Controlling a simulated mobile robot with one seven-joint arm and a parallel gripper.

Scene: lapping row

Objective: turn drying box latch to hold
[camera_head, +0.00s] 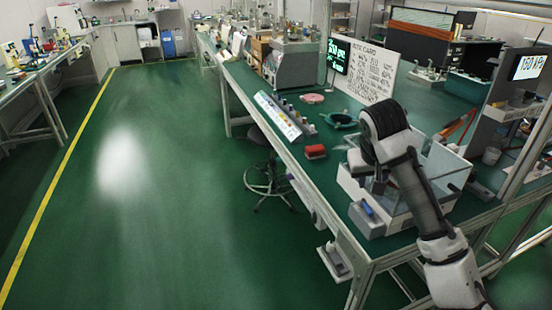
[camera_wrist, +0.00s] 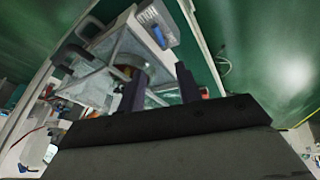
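The drying box appears to be the clear-walled, white-edged box (camera_head: 437,165) on the near right end of the green bench. A grey block on its front side carries a small blue lever (camera_head: 367,209), which looks like the latch. In the wrist view the box (camera_wrist: 97,85) lies at upper left, and the grey block with the blue lever (camera_wrist: 158,36) is at top centre. My gripper (camera_wrist: 160,83) has two dark fingers apart with nothing held between them. It is above the box, apart from the lever. In the head view my arm hides the fingertips and part of the box.
A white card (camera_head: 365,70) stands behind. A grey shelf unit (camera_head: 510,110) is at right. The green floor (camera_head: 150,200) is open; a stool (camera_head: 268,180) stands by the bench.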

